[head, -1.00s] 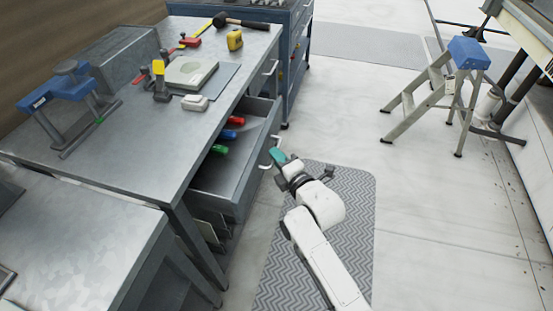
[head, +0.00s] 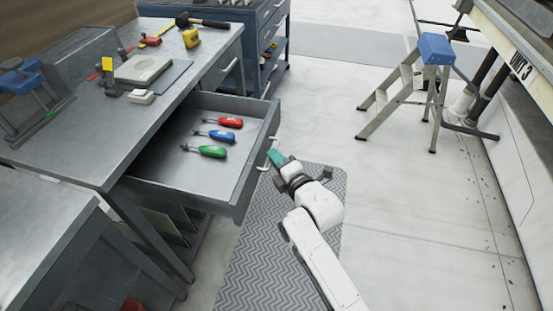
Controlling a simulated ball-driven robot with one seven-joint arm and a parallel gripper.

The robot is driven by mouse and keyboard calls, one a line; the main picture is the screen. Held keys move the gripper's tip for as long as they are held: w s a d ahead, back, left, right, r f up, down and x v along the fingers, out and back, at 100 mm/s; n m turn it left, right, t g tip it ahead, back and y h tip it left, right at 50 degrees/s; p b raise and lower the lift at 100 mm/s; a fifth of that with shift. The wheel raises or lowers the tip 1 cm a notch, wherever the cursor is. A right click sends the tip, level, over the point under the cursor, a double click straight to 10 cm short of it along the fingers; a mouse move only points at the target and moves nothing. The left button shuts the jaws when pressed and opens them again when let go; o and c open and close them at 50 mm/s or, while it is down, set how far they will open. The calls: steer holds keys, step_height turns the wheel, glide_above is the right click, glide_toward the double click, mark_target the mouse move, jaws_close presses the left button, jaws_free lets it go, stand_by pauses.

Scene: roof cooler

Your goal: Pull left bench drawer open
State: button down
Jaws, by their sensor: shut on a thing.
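The left bench drawer (head: 243,190) stands well out from under the grey workbench (head: 75,140). Its inside shows a red-handled tool (head: 230,122), a blue-handled tool (head: 221,136) and a green-handled tool (head: 211,151) lying side by side. My gripper (head: 274,158), with teal fingers, is at the front of the drawer and shut on its white bar handle (head: 266,163). The fingertips partly hide the handle.
A closed drawer with a handle (head: 228,67) is farther along the bench. A blue tool cabinet (head: 268,45) stands behind. A grey patterned mat (head: 255,260) lies on the floor. A step stool (head: 408,90) stands right, with open floor between.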

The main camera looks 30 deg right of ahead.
steer(key=c, duration=1.2)
jaws_free()
steer(key=shift+s, duration=0.1)
steer(key=s+r, duration=0.1)
steer(key=s, duration=0.9)
steer(key=shift+s+r, duration=0.25)
